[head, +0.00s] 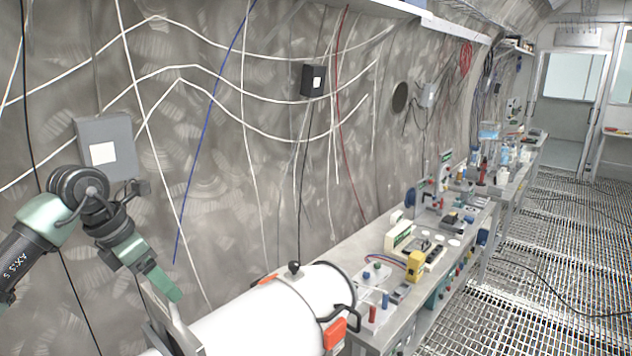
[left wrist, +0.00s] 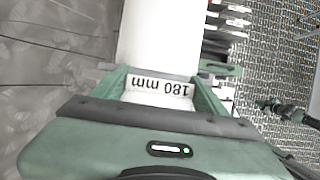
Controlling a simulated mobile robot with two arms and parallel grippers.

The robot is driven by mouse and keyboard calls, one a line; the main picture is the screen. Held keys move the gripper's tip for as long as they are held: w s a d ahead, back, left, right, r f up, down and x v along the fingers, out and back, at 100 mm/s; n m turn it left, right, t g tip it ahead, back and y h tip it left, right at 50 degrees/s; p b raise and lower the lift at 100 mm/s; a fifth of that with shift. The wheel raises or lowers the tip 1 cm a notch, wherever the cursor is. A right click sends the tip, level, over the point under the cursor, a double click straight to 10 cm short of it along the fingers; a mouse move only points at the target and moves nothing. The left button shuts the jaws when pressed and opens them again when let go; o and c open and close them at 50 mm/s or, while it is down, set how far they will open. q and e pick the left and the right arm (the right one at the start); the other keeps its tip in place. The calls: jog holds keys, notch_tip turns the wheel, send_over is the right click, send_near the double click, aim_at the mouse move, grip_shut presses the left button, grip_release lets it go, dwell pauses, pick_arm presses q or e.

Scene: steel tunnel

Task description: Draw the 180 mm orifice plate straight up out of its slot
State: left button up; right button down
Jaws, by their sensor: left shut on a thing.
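The orifice plate (left wrist: 160,88) shows its white "180 mm" label, upside down, between the fingers of my left gripper (left wrist: 162,84) in the left wrist view. My left gripper is shut on it. In the head view the left gripper (head: 163,283) points down at the grey plate (head: 172,318), which stands tilted in the picture at the near end of a white pipe (head: 265,318). The plate's lower part and its slot are hidden at the picture's lower edge. What looks like my right gripper (left wrist: 266,104) shows small at the right of the left wrist view; its jaws are unclear.
The white pipe has a black knob (head: 294,267) on top and an orange-marked clamp (head: 334,332). A workbench (head: 345,250) crowded with instruments runs along the wall behind it. Cables and a grey box (head: 105,145) hang on the wall. The grated floor (head: 530,270) at right is mostly clear.

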pick_arm(q)
jog(key=shift+r, duration=0.65)
jog(key=shift+r, duration=3.45)
notch_tip(320, 180, up, 7)
